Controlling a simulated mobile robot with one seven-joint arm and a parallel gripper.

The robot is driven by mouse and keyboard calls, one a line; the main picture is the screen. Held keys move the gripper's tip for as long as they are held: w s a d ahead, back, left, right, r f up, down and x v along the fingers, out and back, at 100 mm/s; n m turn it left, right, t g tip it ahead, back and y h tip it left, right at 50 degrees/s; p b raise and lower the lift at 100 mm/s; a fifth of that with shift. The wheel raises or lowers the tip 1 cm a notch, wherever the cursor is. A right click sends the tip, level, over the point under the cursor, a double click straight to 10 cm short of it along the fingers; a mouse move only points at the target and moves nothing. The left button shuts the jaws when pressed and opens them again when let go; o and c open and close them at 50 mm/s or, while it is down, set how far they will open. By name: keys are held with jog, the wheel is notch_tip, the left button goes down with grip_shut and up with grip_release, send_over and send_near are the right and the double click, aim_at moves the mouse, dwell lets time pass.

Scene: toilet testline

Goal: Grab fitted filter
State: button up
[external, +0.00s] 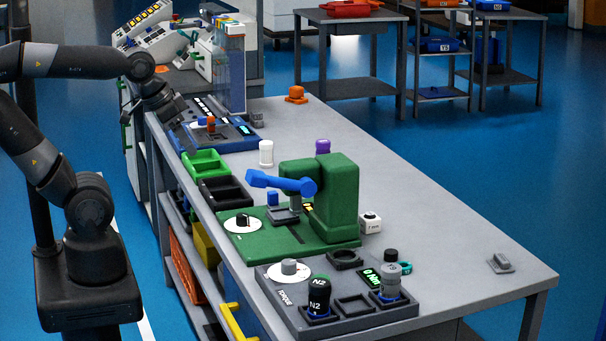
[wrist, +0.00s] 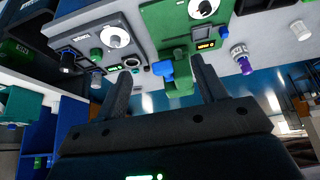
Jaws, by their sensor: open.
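No part is plainly marked as the fitted filter, so I cannot tell which one it is. A dark N2 cylinder (external: 319,298) and a grey cylinder (external: 390,282) stand upright in sockets of the grey torque station (external: 275,290) at the near end of the bench. A small orange part (external: 211,123) is on the blue-based station (external: 237,141) at the far left. My gripper (external: 184,136) is by that station's left edge. In the wrist view my gripper (wrist: 163,92) is open with nothing between its fingers; the stations show upside down beyond it.
A green press (external: 335,200) with a blue lever (external: 280,183) stands mid-bench. A green tray (external: 205,163) and a black tray (external: 225,192) lie at the left edge. White (external: 266,154) and purple (external: 323,146) parts stand behind. The bench's right side is mostly clear.

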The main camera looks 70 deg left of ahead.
jog(key=w+a+r, duration=0.2)
jog(key=w+a, duration=0.2)
jog(key=w, duration=0.4)
jog(key=w+a+r, duration=0.3)
jog(key=w+a, duration=0.2)
jog(key=w, duration=0.3)
jog(key=n+g+y, duration=0.1)
jog(key=n, duration=0.2)
send_over(265, 152)
jog(key=s+a, duration=0.1)
jog(key=s, duration=0.2)
notch_tip(265, 152, down, 22)
jog(key=x, duration=0.6)
jog(key=shift+s+a+f, duration=0.1)
jog(key=shift+s+a, duration=0.15)
jog(key=x, duration=0.5)
jog(key=shift+d, duration=0.3)
jog(key=shift+s, duration=0.1)
